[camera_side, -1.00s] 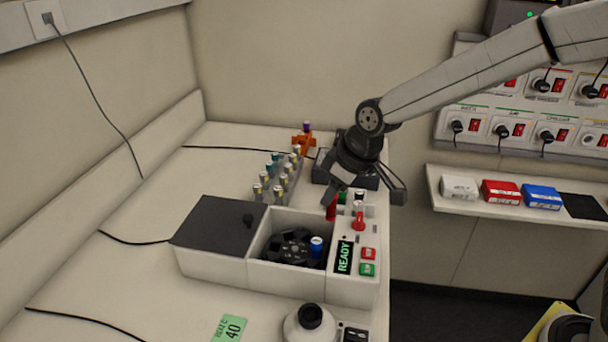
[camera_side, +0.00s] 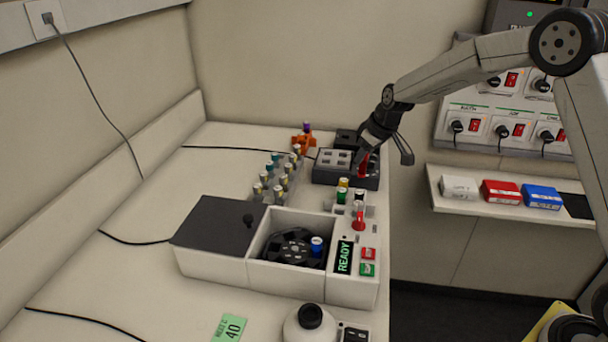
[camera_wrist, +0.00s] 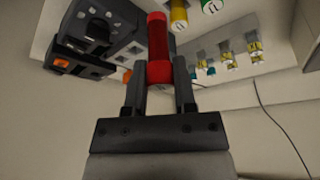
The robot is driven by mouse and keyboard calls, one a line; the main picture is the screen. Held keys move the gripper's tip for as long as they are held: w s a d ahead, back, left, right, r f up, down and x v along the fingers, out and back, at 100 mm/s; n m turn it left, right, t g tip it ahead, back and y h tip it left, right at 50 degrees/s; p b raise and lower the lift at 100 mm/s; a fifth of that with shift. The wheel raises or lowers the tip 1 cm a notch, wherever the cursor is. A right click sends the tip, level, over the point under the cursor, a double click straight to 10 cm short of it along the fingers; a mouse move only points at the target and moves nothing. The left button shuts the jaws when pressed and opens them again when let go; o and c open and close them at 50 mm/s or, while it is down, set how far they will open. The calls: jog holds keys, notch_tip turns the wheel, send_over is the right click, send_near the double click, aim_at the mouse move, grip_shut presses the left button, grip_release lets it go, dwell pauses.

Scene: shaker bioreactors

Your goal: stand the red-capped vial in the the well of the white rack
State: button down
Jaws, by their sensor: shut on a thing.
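The red-capped vial (camera_side: 363,168) is in my gripper (camera_side: 364,157), above the table and slightly tilted in the side view. In the wrist view the red vial (camera_wrist: 158,35) extends away from my gripper (camera_wrist: 158,78), whose two fingers are shut on its red end. A small pale rack (camera_side: 347,209) stands in front of the gripper, below it in the side view.
A dark block with grey pads (camera_side: 335,166) lies behind and left of the held vial. A grey rack of several vials (camera_side: 275,181) and an orange holder (camera_side: 303,139) stand further left. The READY machine (camera_side: 353,287) is in front, with an open chamber.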

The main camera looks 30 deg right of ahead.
aim_at(362, 176)
jog(key=shift+f, duration=0.25)
jog(key=shift+f, duration=2.1)
jog(key=shift+f, duration=2.05)
dwell(1.0)
jog(key=shift+c, duration=1.7)
grip_release()
jog(key=shift+r, duration=3.5)
